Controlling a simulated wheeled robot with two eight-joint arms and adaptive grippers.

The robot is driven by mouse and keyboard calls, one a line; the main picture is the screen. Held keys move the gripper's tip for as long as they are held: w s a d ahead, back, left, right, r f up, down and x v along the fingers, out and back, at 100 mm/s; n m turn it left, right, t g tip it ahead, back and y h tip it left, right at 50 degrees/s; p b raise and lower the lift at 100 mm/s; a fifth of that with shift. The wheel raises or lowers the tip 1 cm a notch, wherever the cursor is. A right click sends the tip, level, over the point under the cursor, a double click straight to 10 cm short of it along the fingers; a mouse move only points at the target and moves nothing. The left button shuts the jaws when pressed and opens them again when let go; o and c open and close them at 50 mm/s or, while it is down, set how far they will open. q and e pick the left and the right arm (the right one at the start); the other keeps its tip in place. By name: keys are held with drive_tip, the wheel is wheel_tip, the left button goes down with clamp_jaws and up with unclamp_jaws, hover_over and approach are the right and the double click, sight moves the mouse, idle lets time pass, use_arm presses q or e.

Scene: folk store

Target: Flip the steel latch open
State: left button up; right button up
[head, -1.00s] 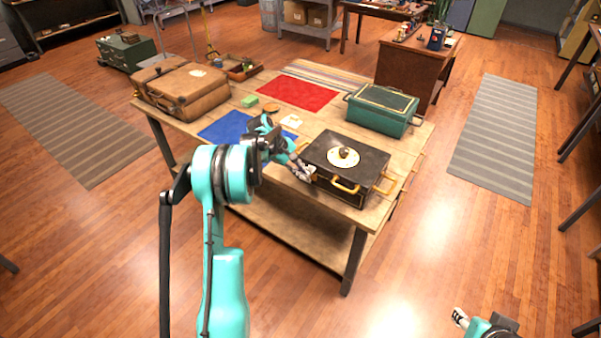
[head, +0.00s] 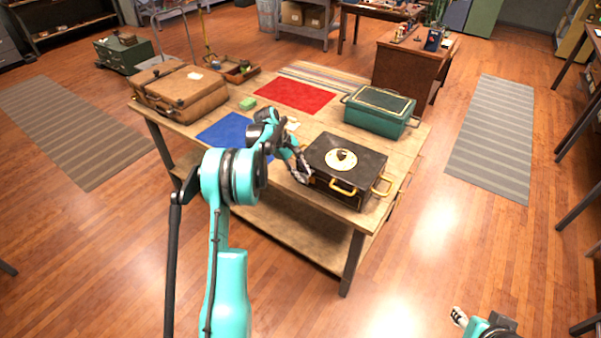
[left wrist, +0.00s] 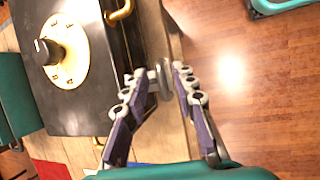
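A black box (head: 356,158) with a round cream dial plate and brass handles stands at the table's front right corner. A grey steel piece, seemingly the latch (left wrist: 160,74), sticks out from the box's side in the left wrist view. My left gripper (left wrist: 160,70) has its fingers apart, with the steel piece between the tips; whether they touch it is unclear. In the head view my left gripper (head: 301,174) is at the box's left front side and hides the latch. My right gripper (head: 458,316) is at the bottom right edge, away from the table, too small to read.
A green box (head: 380,110) stands behind the black box. The floor in front is clear.

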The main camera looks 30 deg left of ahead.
use_arm(q)
drive_tip(key=v, duration=1.2)
drive_tip(key=shift+d, duration=0.1)
idle(0.6)
drive_tip(key=s+d+r+m+y+b, duration=0.1)
drive_tip(key=s+d+r+m, duration=0.15)
drive_tip(key=d, duration=0.25)
drive_tip(key=s+d+r+m+t+y+b, duration=0.1)
drive_tip(key=s+d+r+m, duration=0.1)
drive_tip(key=s+d, duration=0.3)
drive_tip(key=s+d+r+m+y+b, duration=0.1)
drive_tip(key=s+d+r+m, duration=0.15)
drive_tip(key=d, duration=0.35)
drive_tip(key=s+d+f+m+t+y+b, duration=0.1)
drive_tip(key=s+d+f+m, duration=0.3)
drive_tip(key=s, duration=0.5)
drive_tip(key=s+d+f+m+t+b, duration=0.1)
drive_tip(key=s+d+f+m+t, duration=0.2)
drive_tip(key=s, duration=0.7)
drive_tip(key=d+f+m, duration=0.2)
drive_tip(key=d, duration=0.1)
drive_tip(key=shift+s+d+f+y, duration=0.15)
drive_tip(key=shift+s+d+y, duration=0.05)
drive_tip(key=shift+s+y, duration=0.2)
